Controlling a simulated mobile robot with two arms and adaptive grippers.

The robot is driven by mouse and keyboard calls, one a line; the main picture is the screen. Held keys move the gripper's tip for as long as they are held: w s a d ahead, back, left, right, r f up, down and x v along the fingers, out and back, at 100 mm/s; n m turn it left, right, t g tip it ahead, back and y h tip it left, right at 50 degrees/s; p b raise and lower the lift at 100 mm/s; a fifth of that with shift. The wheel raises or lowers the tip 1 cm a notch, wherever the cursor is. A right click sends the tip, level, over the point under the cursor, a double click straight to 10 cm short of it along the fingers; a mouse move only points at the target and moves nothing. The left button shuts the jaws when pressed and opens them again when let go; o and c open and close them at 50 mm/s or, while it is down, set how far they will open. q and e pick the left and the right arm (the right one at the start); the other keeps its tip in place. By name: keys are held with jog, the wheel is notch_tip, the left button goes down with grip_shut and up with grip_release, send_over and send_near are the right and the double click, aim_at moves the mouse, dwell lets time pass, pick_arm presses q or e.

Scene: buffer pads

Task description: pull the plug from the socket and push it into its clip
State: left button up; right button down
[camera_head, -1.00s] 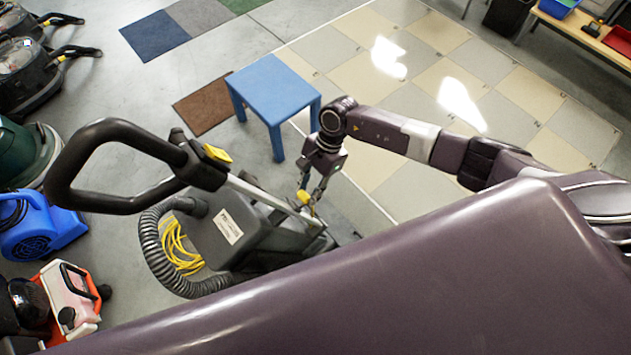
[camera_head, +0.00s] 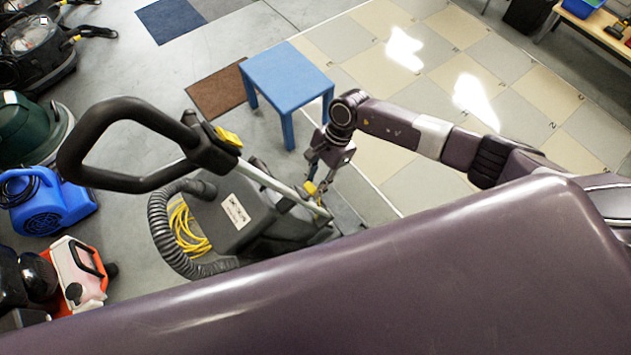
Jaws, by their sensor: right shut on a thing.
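My right gripper (camera_head: 317,184) is shut on a small yellow piece (camera_head: 311,188), which looks like the plug. It hangs beside the slanted metal tube of a grey floor machine (camera_head: 222,228). The fingers partly cover the yellow piece, and I cannot tell whether it touches the machine. I cannot make out the socket or the clip. My left gripper is not in view.
The machine's black loop handle (camera_head: 85,140) rises at the left, with a ribbed hose below. A blue table (camera_head: 288,75) stands behind my right gripper. A blue blower (camera_head: 55,205) and a red-and-white machine (camera_head: 78,275) stand at left. Tiled floor at the right is open.

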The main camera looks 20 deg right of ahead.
jog(key=shift+a+f+b, duration=0.1)
jog(key=shift+a+b, duration=0.15)
jog(key=shift+b, duration=0.3)
dwell(0.7)
jog(key=shift+s+a, duration=0.1)
jog(key=shift+a, duration=0.1)
dwell(0.5)
jog(key=c, duration=1.5)
grip_release()
jog(key=v, duration=1.2)
jog(key=shift+s+f, duration=0.1)
